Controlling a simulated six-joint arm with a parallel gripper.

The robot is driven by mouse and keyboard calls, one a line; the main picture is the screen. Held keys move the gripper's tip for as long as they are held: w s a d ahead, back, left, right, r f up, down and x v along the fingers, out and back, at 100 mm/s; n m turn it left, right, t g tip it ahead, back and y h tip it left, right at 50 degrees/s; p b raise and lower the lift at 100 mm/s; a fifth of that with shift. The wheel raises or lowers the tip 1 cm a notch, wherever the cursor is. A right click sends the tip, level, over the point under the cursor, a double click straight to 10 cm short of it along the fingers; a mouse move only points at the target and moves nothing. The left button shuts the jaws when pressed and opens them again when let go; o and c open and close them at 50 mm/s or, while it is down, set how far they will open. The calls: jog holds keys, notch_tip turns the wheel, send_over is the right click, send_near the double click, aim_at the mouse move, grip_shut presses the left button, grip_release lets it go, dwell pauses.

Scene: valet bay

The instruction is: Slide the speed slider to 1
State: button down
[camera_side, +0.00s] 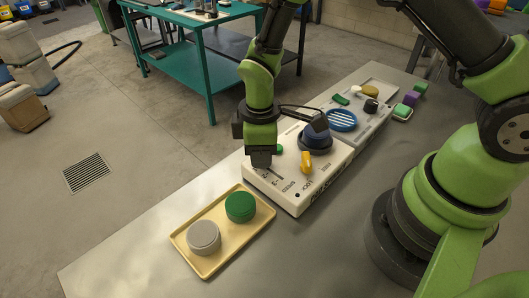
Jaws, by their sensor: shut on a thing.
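The white control box (319,185) stands on the grey bench, with labels that read SPEED, LOCK and FREE. The speed slider's dark slot and numbered scale (276,180) show at its left end. My gripper (261,164) points down at the far-left edge of the box, at the slot's far end. It is shut on the slider's handle, which the fingers hide. The slider's exact setting cannot be read.
A dark blue knob (316,138), a yellow lever (306,161) and a green button (279,149) sit on the box close to my gripper. A tan tray (217,257) with a grey and a green round lidded piece lies in front. A grey panel (369,128) stands behind.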

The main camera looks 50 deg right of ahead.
jog(key=shift+w, duration=0.3)
jog(key=c, duration=1)
grip_release()
jog(key=shift+s, duration=0.1)
notch_tip(320, 180, up, 9)
jog(key=shift+r, duration=0.5)
jog(key=s+d+r+m+t+y, duration=0.1)
jog(key=s+d+r+m+t, duration=0.15)
jog(key=r, duration=0.35)
jog(key=s+d+r+m+t, duration=0.1)
jog(key=s+r+m, duration=0.3)
jog(key=r, duration=0.2)
jog(key=s+r+m+t, duration=0.1)
jog(key=s+m, duration=0.1)
jog(key=s, duration=0.1)
jog(key=s+d+r+m+t, duration=0.1)
jog(key=s+m, duration=0.1)
jog(key=s, duration=0.1)
jog(key=s+r+m+t+y, duration=0.1)
jog(key=s+r+m+t, duration=0.1)
jog(key=s, duration=0.1)
jog(key=shift+s+d+m, duration=0.1)
jog(key=shift+d+m, duration=0.15)
jog(key=shift+d, duration=0.15)
